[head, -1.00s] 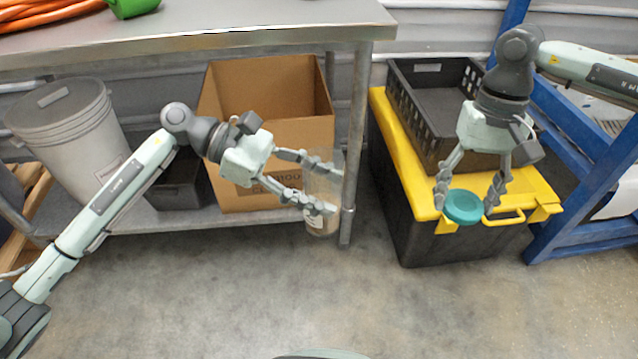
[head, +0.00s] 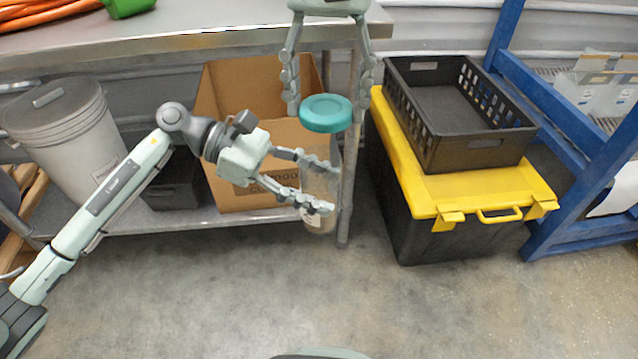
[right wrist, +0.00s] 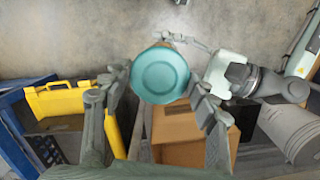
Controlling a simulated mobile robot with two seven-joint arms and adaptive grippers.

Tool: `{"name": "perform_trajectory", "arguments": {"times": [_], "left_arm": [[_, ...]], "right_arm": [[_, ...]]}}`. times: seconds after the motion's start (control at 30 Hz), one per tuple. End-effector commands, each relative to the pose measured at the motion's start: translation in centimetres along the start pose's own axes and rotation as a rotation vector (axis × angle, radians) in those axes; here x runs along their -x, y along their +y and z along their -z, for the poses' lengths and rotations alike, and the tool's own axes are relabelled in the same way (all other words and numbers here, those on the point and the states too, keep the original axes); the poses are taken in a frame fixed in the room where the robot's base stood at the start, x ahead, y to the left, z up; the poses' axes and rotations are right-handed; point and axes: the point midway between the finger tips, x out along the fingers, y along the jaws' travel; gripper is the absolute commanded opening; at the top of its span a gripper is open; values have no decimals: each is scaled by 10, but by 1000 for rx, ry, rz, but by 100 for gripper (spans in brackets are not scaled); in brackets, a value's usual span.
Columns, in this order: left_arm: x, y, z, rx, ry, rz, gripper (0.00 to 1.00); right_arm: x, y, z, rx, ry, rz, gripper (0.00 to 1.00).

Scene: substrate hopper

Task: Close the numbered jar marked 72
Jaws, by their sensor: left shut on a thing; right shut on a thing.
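A clear jar (head: 318,186) with a pale label near its bottom stands upright in my left gripper (head: 325,187), which is shut on it. The number on the label is too small to read. A teal round lid (head: 326,113) is between the fingers of my right gripper (head: 328,100), which is shut on it. In the head view the lid is above the jar, with a gap between them. In the right wrist view the lid (right wrist: 160,75) covers most of the jar, and my right gripper (right wrist: 160,92) has a finger on each side of it.
A steel table (head: 200,32) with a leg stands just behind the jar. A cardboard box (head: 225,100), a grey lidded bucket (head: 65,140) and a dark bin sit on its lower shelf. A yellow-lidded black chest (head: 470,190) carries a black crate (head: 480,145) at right.

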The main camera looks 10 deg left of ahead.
Motion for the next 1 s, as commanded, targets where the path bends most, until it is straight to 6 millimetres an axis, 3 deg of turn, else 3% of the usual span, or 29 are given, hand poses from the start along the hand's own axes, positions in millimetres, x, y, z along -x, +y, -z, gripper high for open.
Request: {"name": "perform_trajectory", "arguments": {"times": [0.53, 1.0], "left_arm": [[0, 0, -1, -1, -2, -1, 0], [0, 0, -1, -1, -2, -1, 0]], "right_arm": [[3, -7, -5, -3, -1, -3, 44], [-32, -7, 0, -2, -1, -3, 44]]}}
